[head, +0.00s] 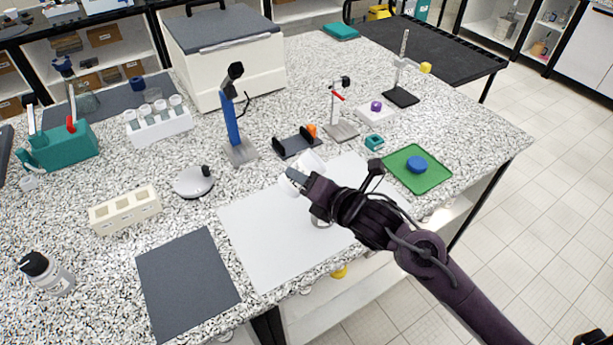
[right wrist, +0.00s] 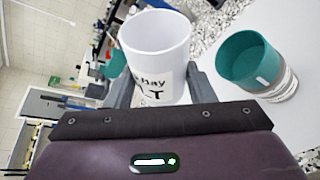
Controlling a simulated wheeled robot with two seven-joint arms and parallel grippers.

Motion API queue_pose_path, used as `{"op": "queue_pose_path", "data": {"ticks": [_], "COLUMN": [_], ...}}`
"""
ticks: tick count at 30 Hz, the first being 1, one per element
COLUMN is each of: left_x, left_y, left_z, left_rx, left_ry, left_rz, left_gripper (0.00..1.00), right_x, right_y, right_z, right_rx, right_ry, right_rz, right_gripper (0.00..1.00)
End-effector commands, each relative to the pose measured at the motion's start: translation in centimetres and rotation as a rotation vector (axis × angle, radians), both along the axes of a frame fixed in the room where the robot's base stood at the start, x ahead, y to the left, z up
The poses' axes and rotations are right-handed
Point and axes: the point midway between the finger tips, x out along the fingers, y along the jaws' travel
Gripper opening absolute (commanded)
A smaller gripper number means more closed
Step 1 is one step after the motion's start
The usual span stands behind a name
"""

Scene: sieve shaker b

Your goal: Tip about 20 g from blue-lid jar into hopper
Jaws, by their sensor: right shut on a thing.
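My right gripper (head: 298,178) is shut on a white open jar (right wrist: 158,55) with dark lettering on its label. The jar also shows in the head view (head: 313,160), partly hidden by the gripper. It is held above the white sheet; its contents cannot be made out. A blue lid (head: 416,165) lies on the green mat (head: 432,181), off the jar. My left gripper is out of view.
The white sheet (head: 262,245) and a dark mat (head: 186,285) have bare room. A round grey device (head: 194,181), a blue stand (head: 232,125), a dark cradle (head: 296,143), a small teal item (head: 374,142) and a white tube rack (head: 160,126) stand around. A black-capped bottle (head: 47,274) is at left.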

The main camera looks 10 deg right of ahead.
Motion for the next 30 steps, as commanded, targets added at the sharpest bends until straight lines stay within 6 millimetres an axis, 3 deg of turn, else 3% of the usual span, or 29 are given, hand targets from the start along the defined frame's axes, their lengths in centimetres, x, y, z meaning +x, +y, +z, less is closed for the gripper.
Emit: {"op": "queue_pose_path", "data": {"ticks": [8,18,30], "left_x": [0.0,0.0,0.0], "left_y": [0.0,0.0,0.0], "left_z": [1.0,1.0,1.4], "left_rx": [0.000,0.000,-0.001], "left_ry": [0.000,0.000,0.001], "left_rz": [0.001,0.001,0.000], "left_gripper": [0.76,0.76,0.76], "right_x": [0.0,0.1,0.2], "right_y": [0.0,-0.6,-1.1], "right_z": [-0.1,-1.1,0.2], "right_rx": [0.142,0.471,0.676], "right_ry": [0.031,0.099,0.142], "right_rz": [-0.003,-0.001,-0.001], "right_gripper": [0.24,0.24,0.24]}}
